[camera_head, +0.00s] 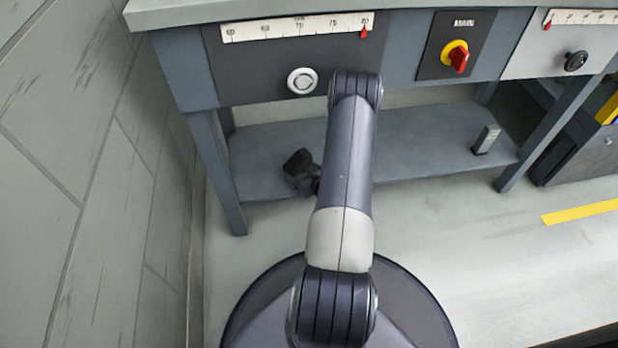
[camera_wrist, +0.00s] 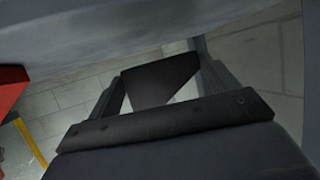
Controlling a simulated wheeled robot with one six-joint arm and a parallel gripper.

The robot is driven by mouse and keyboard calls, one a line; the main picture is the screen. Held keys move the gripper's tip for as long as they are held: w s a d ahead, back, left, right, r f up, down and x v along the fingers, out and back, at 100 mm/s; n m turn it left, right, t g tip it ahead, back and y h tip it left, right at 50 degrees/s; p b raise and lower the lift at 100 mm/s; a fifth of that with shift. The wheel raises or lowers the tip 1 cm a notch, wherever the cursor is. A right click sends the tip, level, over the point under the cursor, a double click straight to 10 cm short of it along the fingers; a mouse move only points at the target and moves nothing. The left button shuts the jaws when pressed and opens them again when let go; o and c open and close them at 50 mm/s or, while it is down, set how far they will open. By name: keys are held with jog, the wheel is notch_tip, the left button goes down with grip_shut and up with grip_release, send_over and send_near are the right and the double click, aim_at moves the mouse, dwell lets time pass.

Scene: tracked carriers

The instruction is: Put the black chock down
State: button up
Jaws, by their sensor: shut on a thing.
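The black chock (camera_wrist: 158,80) is a dark wedge between the two fingers of my gripper (camera_wrist: 162,78) in the wrist view. My gripper is shut on it. In the head view the chock (camera_head: 298,161) shows as a small dark block left of my arm, over the left part of the bench's lower shelf (camera_head: 420,140). My arm hides most of the gripper there. I cannot tell whether the chock touches the shelf or hangs a little above it.
The bench above has dial panels, a white round knob (camera_head: 302,80) and a red-and-yellow switch (camera_head: 456,56). A small grey block (camera_head: 486,139) stands on the shelf's right part. Bench legs flank the shelf, and a wall (camera_head: 70,170) is close on the left. Mid-shelf looks clear.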

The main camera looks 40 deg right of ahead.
jog(key=shift+f+b, duration=0.75)
jog(key=shift+f, duration=1.1)
jog(key=shift+f, duration=0.15)
jog(key=o, duration=1.1)
jog(key=shift+s+r, duration=0.2)
jog(key=shift+r, duration=0.1)
jog(key=p+v, duration=0.4)
jog(key=v, duration=0.7)
jog(key=shift+s+p, duration=0.25)
jog(key=shift+p, duration=0.15)
jog(key=shift+a, duration=0.15)
